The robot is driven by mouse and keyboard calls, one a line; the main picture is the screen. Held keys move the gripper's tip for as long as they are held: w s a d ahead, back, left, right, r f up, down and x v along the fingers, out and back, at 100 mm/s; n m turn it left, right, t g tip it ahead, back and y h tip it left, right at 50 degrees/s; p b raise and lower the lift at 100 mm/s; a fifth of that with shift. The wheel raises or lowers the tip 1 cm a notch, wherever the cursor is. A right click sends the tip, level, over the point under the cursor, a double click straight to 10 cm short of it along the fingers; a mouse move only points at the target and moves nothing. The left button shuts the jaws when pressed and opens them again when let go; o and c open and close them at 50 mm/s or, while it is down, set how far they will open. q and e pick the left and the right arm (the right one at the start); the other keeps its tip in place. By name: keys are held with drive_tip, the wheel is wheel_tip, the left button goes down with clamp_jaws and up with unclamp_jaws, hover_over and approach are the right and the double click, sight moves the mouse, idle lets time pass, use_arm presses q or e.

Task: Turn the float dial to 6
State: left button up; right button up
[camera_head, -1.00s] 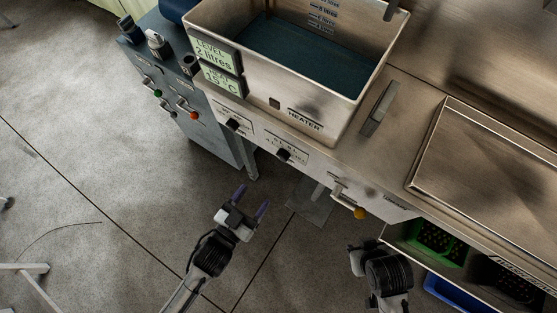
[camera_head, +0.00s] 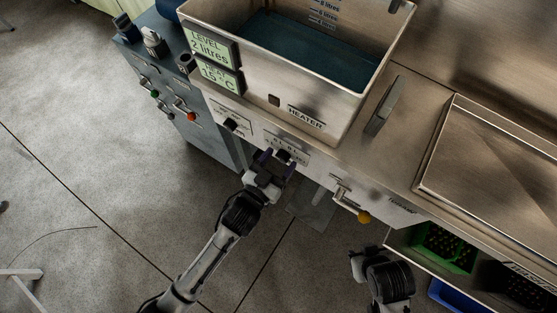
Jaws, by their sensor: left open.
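Two black dials sit on the steel front panel below the tank: a left dial (camera_head: 231,124) and a right dial (camera_head: 283,155). Their labels are too small to read, so I cannot tell which is the float dial or where either pointer stands. My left gripper (camera_head: 277,163) is open at the right dial, its purple-tipped fingers on either side of it in the picture. I cannot tell whether they touch it. My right gripper (camera_head: 368,262) hangs low near the shelf, and its fingers cannot be made out.
The tank (camera_head: 262,92) holds dark liquid; its displays (camera_head: 212,48) read LEVEL 2 litres and 15 °C. A green crate (camera_head: 446,247) and a blue crate (camera_head: 458,296) are lower right.

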use_arm(q)
drive_tip(key=shift+c, duration=0.4)
drive_tip(key=c, duration=0.9)
drive_tip(key=shift+o, duration=0.2)
drive_tip(key=shift+r+m+p, duration=0.2)
drive_tip(key=shift+m+p, duration=0.2)
drive_tip(key=shift+p, duration=0.45)
drive_tip(key=m+p, duration=0.4)
drive_tip(key=shift+p, duration=0.35)
drive_tip(key=m+p, duration=0.2)
drive_tip(key=m, duration=0.1)
drive_tip(key=shift+f, duration=0.1)
drive_tip(key=shift+f+m+p, duration=0.1)
drive_tip(key=shift+m+p, duration=0.3)
drive_tip(key=shift+m, duration=0.7)
